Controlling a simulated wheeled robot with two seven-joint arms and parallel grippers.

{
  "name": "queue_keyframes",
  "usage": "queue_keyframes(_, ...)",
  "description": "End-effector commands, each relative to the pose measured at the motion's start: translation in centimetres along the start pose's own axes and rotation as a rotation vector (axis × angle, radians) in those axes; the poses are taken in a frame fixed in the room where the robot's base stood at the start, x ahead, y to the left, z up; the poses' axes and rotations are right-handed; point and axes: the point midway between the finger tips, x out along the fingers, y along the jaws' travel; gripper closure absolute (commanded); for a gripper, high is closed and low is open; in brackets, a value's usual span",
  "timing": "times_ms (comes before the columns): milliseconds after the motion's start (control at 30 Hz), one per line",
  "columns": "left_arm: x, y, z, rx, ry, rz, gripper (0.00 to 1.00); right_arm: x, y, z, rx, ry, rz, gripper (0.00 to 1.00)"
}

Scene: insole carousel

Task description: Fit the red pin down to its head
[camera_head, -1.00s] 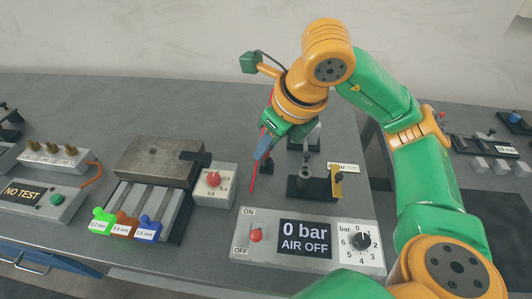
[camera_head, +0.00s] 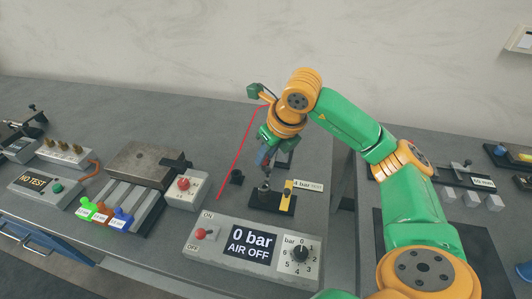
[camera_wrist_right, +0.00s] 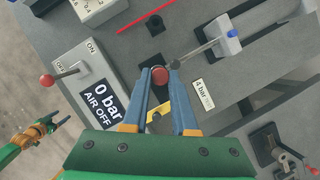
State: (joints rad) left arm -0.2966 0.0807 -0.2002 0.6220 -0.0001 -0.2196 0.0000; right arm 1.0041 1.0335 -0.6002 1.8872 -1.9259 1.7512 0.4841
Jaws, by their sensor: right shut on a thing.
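My right gripper (camera_head: 265,160) points down over a black fixture (camera_head: 262,202) with a yellow part (camera_head: 288,196). In the right wrist view its two blue-grey fingers (camera_wrist_right: 160,82) are shut on a round red piece, which looks like the head of the red pin (camera_wrist_right: 159,76). The pin's shaft is hidden under the head, so I cannot tell how deep it sits. The black fixture is partly hidden by the fingers there. Part of my left arm with its gripper (camera_wrist_right: 58,124) shows at the left of the wrist view; its jaws are too small to read.
A control box (camera_head: 210,258) reading "0 bar AIR OFF" stands in front of the fixture. A thin red line (camera_head: 240,150) runs left of my right gripper. A grey box with a red knob (camera_head: 170,200) and a slotted block (camera_head: 150,160) stand further left.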

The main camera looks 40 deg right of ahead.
Motion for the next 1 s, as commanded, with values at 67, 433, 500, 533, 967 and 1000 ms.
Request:
queue_keyframes(67,1.1,0.0,0.2,0.0,-0.001,0.0,0.28,1.0,0.0,-0.5,0.0,0.001,0.0,1.0)
queue_keyframes(433,4.9,0.1,0.7,-0.001,-0.004,0.0,0.28,5.0,0.0,-2.1,-0.001,0.001,0.0,1.0)
queue_keyframes(500,5.0,0.1,0.7,-0.001,-0.005,0.0,0.28,5.1,0.0,-2.1,-0.001,0.001,0.0,1.0)
queue_keyframes(533,4.9,0.1,0.7,-0.001,-0.005,0.0,0.28,5.0,0.0,-2.1,-0.001,0.001,0.0,1.0)
queue_keyframes(967,4.8,0.1,0.8,-0.001,-0.007,0.001,0.28,4.9,0.0,-2.0,0.0,0.0,0.0,1.0)
queue_keyframes(1000,4.8,0.2,0.8,0.0,-0.007,0.001,0.28,4.9,0.0,-2.1,0.0,0.0,0.0,1.0)
